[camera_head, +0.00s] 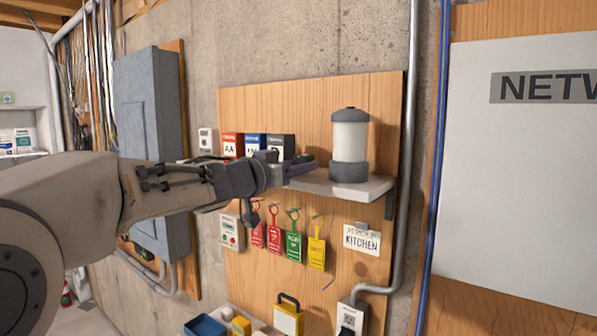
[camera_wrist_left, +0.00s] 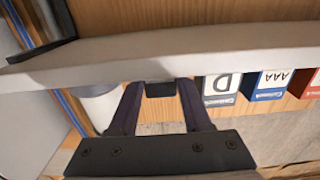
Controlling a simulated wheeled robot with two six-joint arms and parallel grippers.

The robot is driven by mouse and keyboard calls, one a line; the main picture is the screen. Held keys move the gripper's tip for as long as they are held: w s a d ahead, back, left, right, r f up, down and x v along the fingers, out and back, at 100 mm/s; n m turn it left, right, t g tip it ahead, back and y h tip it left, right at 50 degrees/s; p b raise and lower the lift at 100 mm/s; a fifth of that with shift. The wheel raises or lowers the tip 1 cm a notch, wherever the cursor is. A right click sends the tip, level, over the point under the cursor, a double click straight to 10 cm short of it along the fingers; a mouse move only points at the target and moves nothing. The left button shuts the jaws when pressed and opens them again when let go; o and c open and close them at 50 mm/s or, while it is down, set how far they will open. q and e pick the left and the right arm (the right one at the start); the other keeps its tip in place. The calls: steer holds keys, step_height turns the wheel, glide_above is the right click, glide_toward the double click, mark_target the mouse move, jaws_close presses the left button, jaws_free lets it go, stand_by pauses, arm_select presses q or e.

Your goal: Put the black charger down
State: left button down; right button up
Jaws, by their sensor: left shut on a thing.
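The black charger (camera_wrist_left: 160,89) shows in the left wrist view as a small dark block between the fingertips of my left gripper (camera_wrist_left: 161,96). The gripper is shut on it. In the head view the left gripper (camera_head: 288,166) is at the front edge of the pale wall shelf (camera_head: 372,188), between the lantern and the battery boxes. The charger is hard to tell from the dark fingers there. In the wrist view it is close to the shelf edge (camera_wrist_left: 235,62); whether it touches the shelf I cannot tell. My right gripper is not in view.
A white-and-grey lantern (camera_head: 350,140) stands on the shelf right of the gripper. Red (camera_head: 233,145), blue (camera_head: 255,146) and dark (camera_head: 281,147) battery boxes stand to the left. Coloured tags (camera_head: 293,245) hang below. A grey conduit (camera_head: 408,130) runs up beside the shelf.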

arm_select(q)
steer(key=shift+f+b, duration=0.3)
steer(key=shift+f, duration=0.2)
steer(key=shift+c, duration=1.7)
jaws_free()
